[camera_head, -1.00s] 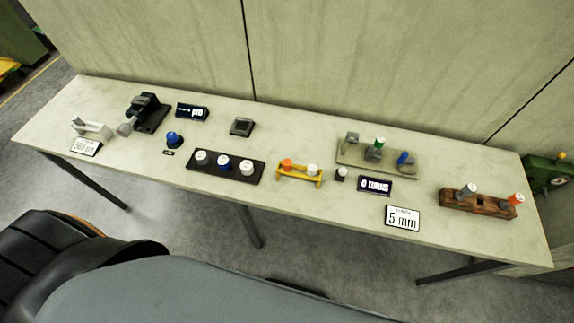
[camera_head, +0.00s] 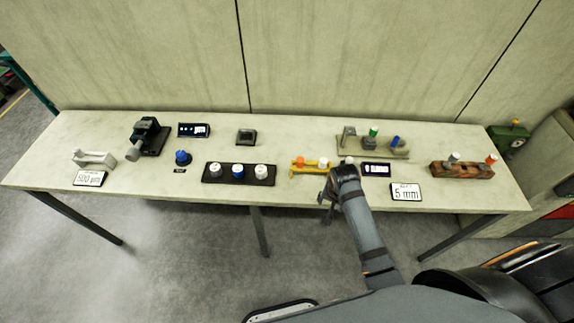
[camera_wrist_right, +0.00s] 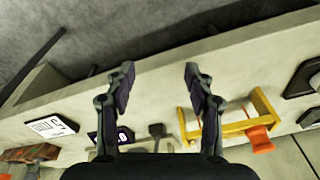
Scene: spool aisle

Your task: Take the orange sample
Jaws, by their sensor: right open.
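An orange-capped sample (camera_head: 300,161) stands at the left end of a small yellow rack (camera_head: 308,171) on the bench. A white-capped sample (camera_head: 323,162) stands to its right in the same rack. Another orange-topped piece (camera_head: 491,159) stands in a brown wooden block at the far right. My right gripper (camera_head: 326,197) is open and empty at the bench's front edge, just in front of the yellow rack. In the right wrist view, the open fingers (camera_wrist_right: 160,72) have the yellow rack (camera_wrist_right: 262,105) and orange sample (camera_wrist_right: 260,140) to their right. My left gripper is out of view.
A dark rack (camera_head: 211,178) with several capped samples stands left of the yellow rack. A dark display (camera_head: 377,170), a "5 mm" sign (camera_head: 406,192) and the wooden block (camera_head: 462,172) lie to the right. A wall rises behind the bench.

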